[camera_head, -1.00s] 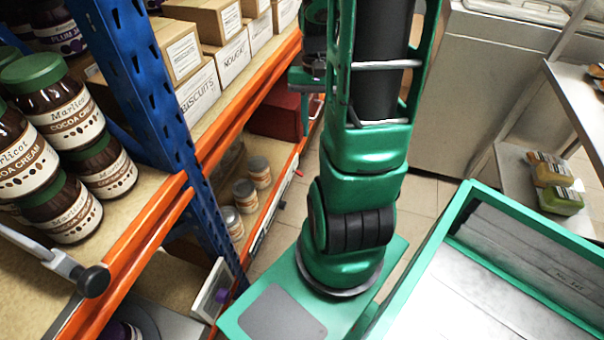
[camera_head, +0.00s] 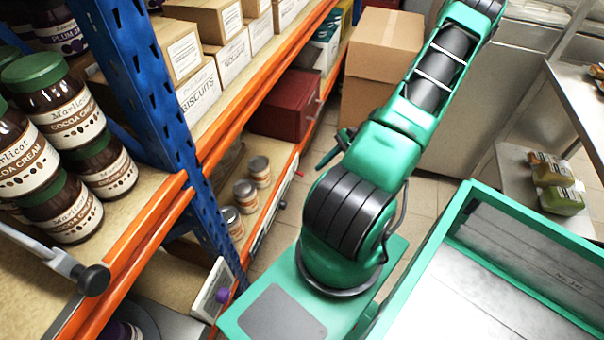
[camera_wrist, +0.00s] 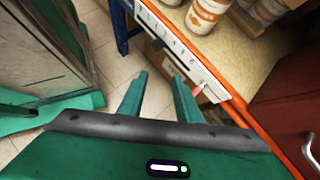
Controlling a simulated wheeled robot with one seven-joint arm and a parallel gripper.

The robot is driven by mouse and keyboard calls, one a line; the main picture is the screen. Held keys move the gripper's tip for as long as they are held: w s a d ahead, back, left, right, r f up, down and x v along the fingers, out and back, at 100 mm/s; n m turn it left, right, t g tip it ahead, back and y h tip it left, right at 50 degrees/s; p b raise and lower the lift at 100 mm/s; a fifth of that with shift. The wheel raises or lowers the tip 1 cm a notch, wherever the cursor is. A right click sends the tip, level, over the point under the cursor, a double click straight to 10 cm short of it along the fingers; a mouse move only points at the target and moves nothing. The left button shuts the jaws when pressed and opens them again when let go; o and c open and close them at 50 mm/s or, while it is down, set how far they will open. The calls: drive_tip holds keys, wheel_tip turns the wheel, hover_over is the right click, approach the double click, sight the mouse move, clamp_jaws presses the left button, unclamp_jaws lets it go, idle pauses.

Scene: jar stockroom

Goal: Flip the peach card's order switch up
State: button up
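A white strip (camera_wrist: 180,42) with small marks runs along the orange shelf edge in the wrist view. A small pinkish lever or tab (camera_wrist: 200,89) sticks out near its lower end. The strip also shows on the lower shelf edge in the head view (camera_head: 266,224), with a reddish bit (camera_head: 298,172) near its far end. I cannot make out a peach card clearly. My gripper (camera_wrist: 159,76) is open and empty, its two green fingers apart, left of the pinkish tab and not touching it.
Small jars (camera_head: 245,190) stand on the lower shelf behind the strip. A dark red box (camera_head: 285,105) sits farther along, and a cardboard box (camera_head: 382,65) stands beyond. A blue post (camera_head: 150,90) rises at the near end. Tiled floor lies clear below the gripper.

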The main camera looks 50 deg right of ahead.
sight(299, 172)
drive_tip(key=w+d+f+m+t+h, duration=0.25)
drive_tip(key=d+f+m+t, duration=0.25)
drive_tip(key=f+m+t, duration=0.35)
drive_tip(key=shift+g, duration=0.35)
drive_tip(key=x, duration=1)
drive_tip(key=shift+w+r, duration=0.25)
drive_tip(key=shift+w, duration=0.05)
clamp_jaws()
